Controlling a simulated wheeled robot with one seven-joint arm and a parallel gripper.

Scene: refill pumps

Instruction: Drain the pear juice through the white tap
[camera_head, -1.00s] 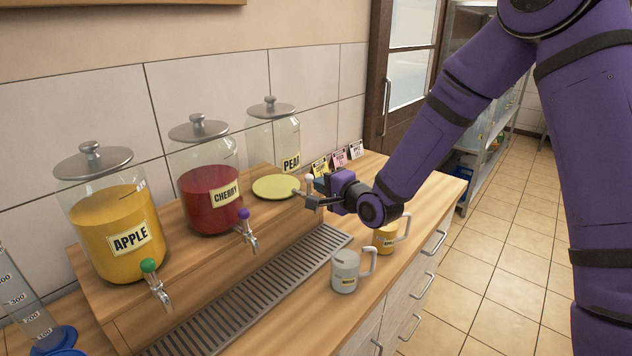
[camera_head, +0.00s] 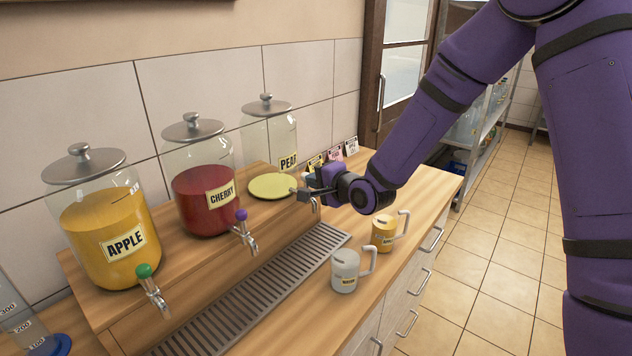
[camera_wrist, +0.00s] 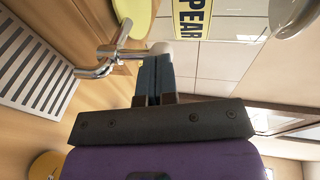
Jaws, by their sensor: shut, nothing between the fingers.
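The pear jar (camera_head: 277,140) stands at the far end of the wooden riser, clear glass with a "PEAR" label. A pale yellow-green layer of juice (camera_head: 271,187) shows low in it, and also at the top of the wrist view (camera_wrist: 136,14). Its metal tap (camera_head: 315,204) is partly hidden behind my gripper (camera_head: 303,193). In the wrist view the tap (camera_wrist: 100,58) shows with its white knob (camera_wrist: 160,48). My shut, empty fingers (camera_wrist: 154,66) are right at the knob; I cannot tell whether they touch.
The cherry jar (camera_head: 204,190) with a purple tap knob (camera_head: 241,214) and the apple jar (camera_head: 108,235) with a green one (camera_head: 144,270) stand left. A grey mug (camera_head: 345,271) and a yellow mug (camera_head: 383,232) stand right of the drip grate (camera_head: 255,287). Small cards (camera_head: 336,154) stand behind.

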